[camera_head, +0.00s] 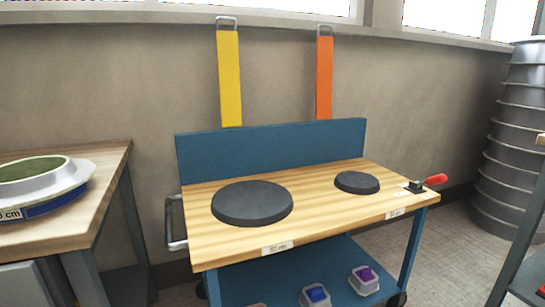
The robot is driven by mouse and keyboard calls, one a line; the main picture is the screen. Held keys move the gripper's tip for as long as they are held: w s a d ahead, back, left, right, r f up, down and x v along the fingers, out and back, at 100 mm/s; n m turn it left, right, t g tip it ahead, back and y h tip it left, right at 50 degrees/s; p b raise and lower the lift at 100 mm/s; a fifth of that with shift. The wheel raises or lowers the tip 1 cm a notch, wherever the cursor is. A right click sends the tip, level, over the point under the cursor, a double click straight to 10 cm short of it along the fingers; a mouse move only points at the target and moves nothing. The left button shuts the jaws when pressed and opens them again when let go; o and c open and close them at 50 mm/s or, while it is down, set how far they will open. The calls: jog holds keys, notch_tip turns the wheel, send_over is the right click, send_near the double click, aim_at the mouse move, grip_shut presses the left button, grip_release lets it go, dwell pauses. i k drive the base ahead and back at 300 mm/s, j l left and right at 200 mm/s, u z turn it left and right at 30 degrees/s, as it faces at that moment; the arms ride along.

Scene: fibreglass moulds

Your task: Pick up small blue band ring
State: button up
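A round pale grey ring-shaped mould (62,180) with a blue band (58,203) around its lower edge sits on the wooden table at the left. The left edge of the picture cuts it off. A label reading "0 cm" shows on the band, its start out of view. A green surface (30,168) shows inside the rim. I cannot tell from this view whether it is the small one. My gripper is not in view.
A trolley with a wooden top (325,205) holds a large dark disc (251,203), a small dark disc (357,182) and a red-handled clamp (428,183). Blue and purple items in pale holders stand on its lower shelf. Stacked grey rings (512,140) stand at right.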

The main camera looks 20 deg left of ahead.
aim_at(31, 187)
jog(key=u, duration=1.9)
jog(key=i+j+z, duration=0.15)
jog(key=k+j, duration=0.05)
